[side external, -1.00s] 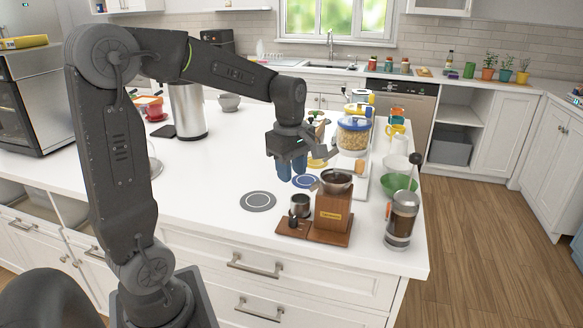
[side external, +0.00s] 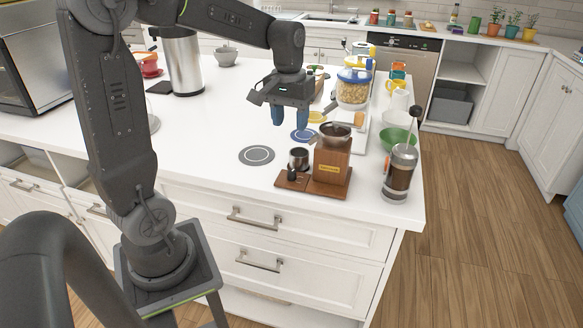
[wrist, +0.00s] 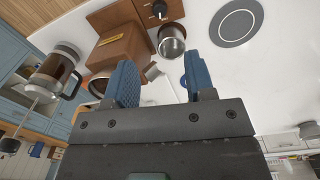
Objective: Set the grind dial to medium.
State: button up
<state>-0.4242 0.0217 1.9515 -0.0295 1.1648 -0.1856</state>
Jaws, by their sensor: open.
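The coffee grinder (side external: 332,160) is a wooden box with a metal hopper and brass label, standing upright on a wooden base. A small black knob (side external: 292,175), which looks like the grind dial, sits on the base's front left; the wrist view shows it at the top edge (wrist: 159,9). Its setting is too small to read. A metal cup (side external: 299,158) stands behind the knob. My gripper (side external: 290,120) is open and empty, blue fingers pointing down, above the counter behind and left of the grinder. Its fingers (wrist: 160,75) show apart in the wrist view.
A French press (side external: 399,174) stands right of the grinder near the counter edge. A green bowl (side external: 398,142) and a jar (side external: 353,88) are behind.

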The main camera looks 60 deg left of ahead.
aim_at(292, 171)
notch_tip(292, 171, down, 14)
jog(key=m, duration=0.4)
jog(key=shift+w+d+r, duration=0.1)
jog(key=shift+d, duration=0.05)
jog(key=shift+c, duration=0.4)
jog(key=c, duration=0.8)
jog(key=m, duration=0.4)
jog(key=shift+m, duration=0.3)
jog(key=shift+c, duration=0.2)
jog(key=o, duration=0.9)
